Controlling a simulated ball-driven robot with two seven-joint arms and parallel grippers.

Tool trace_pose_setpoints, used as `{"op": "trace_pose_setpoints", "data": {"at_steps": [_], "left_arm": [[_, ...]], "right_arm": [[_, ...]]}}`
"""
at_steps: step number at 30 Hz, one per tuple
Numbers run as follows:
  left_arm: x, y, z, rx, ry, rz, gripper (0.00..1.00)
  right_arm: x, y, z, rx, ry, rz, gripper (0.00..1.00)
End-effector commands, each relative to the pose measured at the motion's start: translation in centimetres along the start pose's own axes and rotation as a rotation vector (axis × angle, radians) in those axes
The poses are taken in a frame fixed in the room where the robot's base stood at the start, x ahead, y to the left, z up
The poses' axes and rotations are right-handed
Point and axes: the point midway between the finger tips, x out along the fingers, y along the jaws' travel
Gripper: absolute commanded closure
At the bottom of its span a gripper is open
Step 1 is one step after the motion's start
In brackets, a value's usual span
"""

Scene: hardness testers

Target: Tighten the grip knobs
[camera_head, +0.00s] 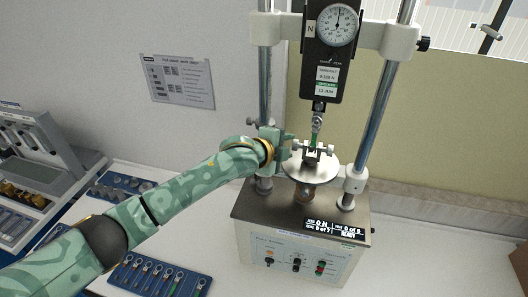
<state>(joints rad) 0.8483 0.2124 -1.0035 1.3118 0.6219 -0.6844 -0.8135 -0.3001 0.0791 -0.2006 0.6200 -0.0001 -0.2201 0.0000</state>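A test stand (300,215) with two steel columns stands on the white bench. Its dial gauge (337,25) hangs at the top. Below the gauge hangs an upper grip (317,122), with a green strip under it. A lower grip (318,152) with small pale knobs at its sides sits on a round metal plate (310,174). My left gripper (287,142) reaches in from the left, beside the lower grip's left knob. Its fingers are small and partly hidden, so I cannot tell whether they touch or close on the knob. My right gripper is out of view.
The left column (265,85) stands close by my wrist, and the right column (376,95) is beyond the grips. A display (335,228) reads READY above the front switches. A blue tray (160,278) of tools lies at front left. The bench at right is mostly clear.

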Motion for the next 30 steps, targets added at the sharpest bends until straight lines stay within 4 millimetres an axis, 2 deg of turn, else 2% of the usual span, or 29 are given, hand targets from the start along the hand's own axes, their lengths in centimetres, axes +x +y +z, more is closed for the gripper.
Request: {"op": "trace_pose_setpoints", "data": {"at_steps": [9, 15, 21, 29, 30], "left_arm": [[-7.7, 0.3, 0.2, 0.003, -0.001, 0.0, 0.62], [-11.9, 0.3, 0.2, 0.002, -0.003, 0.002, 0.62], [-13.8, 0.2, 0.1, 0.0, -0.002, 0.002, 0.62], [-14.0, 0.1, 0.1, -0.001, -0.001, 0.002, 0.62], [-14.0, 0.1, 0.1, 0.0, -0.001, 0.002, 0.62]], "right_arm": [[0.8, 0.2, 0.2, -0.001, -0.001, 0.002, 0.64], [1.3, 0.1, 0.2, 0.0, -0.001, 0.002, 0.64], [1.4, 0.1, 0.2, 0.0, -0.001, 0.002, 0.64], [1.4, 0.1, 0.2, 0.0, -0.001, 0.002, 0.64], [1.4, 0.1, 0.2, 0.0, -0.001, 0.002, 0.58]]}}
